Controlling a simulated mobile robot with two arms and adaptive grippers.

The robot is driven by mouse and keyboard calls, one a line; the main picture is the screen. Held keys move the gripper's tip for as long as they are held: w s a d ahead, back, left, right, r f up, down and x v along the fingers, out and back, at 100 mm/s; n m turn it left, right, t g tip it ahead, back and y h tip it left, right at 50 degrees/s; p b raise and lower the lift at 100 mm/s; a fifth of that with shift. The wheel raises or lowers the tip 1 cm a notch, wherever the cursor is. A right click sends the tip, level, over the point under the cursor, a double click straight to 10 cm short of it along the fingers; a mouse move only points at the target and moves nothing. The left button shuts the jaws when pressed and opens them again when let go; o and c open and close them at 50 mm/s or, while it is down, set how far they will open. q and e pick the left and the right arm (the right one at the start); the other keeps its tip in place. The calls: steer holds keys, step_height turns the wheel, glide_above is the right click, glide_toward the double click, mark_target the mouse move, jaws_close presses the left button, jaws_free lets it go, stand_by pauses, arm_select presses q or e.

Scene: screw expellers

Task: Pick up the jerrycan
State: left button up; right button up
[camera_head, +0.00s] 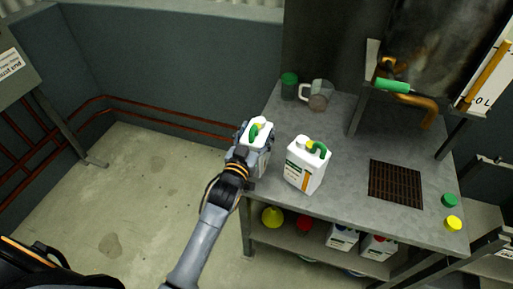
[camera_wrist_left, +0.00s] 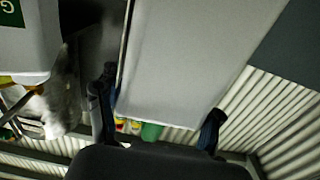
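A white jerrycan (camera_head: 258,137) with a green handle and a yellow cap stands upright at the left edge of the metal table. My left gripper (camera_head: 250,143) is at this can, with its fingers to either side, and hides part of it. In the left wrist view the can's plain pale side (camera_wrist_left: 190,60) fills the space between the two spread fingers (camera_wrist_left: 158,125). Whether both fingers press on it I cannot tell. A second white jerrycan (camera_head: 303,168), with a green and orange label, stands just to the right. My right gripper is not in view.
On the metal table (camera_head: 345,195) are a green-lidded jar (camera_head: 289,86), a clear jug (camera_head: 319,95), a dark grate (camera_head: 396,184) and loose green and yellow caps (camera_head: 452,222). A machine (camera_head: 430,50) stands at the back right. The lower shelf holds funnels and more cans. The left floor is clear.

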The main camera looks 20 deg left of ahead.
arm_select(q)
steer(key=c, duration=0.7)
steer(key=shift+r, duration=0.15)
steer(key=shift+r, duration=0.1)
steer(key=shift+c, duration=0.2)
